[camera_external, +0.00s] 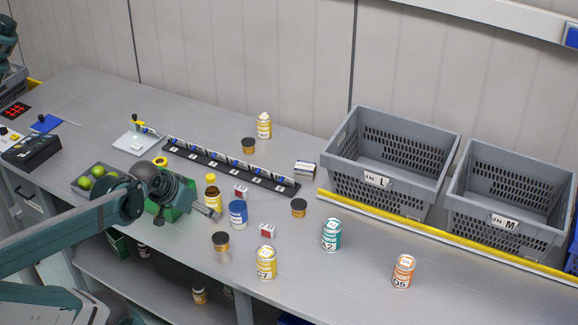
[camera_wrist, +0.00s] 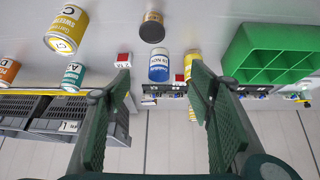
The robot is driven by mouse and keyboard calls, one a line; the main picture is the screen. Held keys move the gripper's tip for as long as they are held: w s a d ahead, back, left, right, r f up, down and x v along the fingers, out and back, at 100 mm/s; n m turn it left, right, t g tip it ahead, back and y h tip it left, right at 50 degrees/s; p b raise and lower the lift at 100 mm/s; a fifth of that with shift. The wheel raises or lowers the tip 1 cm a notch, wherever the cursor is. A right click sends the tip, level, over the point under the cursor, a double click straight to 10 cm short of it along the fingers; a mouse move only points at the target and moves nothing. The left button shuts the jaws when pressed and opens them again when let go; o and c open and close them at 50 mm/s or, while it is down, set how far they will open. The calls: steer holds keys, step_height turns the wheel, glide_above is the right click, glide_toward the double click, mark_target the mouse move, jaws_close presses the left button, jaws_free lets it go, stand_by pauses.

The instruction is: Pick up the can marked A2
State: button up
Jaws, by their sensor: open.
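The teal can (camera_external: 331,235), whose label appears to read A2, stands upright on the grey bench, in front of the left grey crate. It also shows in the wrist view (camera_wrist: 73,76) at the left, outside my fingers. My gripper (camera_external: 208,211) is open and empty over the left part of the bench, well left of the teal can. In the wrist view, its two green fingers (camera_wrist: 160,80) are spread apart. A blue and white can (camera_wrist: 159,66) appears between their tips, and I cannot tell its distance from them.
A yellow can (camera_external: 266,263) and an orange can (camera_external: 403,271) flank the teal can with clear bench between. Small dark jars (camera_external: 221,241) and red-white boxes (camera_external: 267,230) stand nearby. A yellow-edged strip (camera_external: 440,238) runs before two grey crates (camera_external: 372,200). A green tray (camera_wrist: 270,55) shows too.

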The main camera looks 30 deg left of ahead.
steer(key=w+d+f+m+h, duration=0.3)
steer(key=w+d+m+h, duration=0.2)
steer(key=w+d, duration=0.75)
steer(key=m+t+h, duration=0.1)
steer(key=m+h, duration=0.3)
glide_toward(328, 225)
steer(key=w+f, duration=0.2)
steer(key=shift+d+f+m+h+p, duration=0.15)
steer(key=shift+d+m+h+p, duration=0.3)
steer(key=shift+d, duration=0.7)
steer(key=shift+b+x, duration=0.4)
steer(key=shift+x, duration=0.9)
steer(key=shift+w, duration=0.15)
steer(key=shift+b+x, duration=0.75)
steer(key=shift+x, duration=1.75)
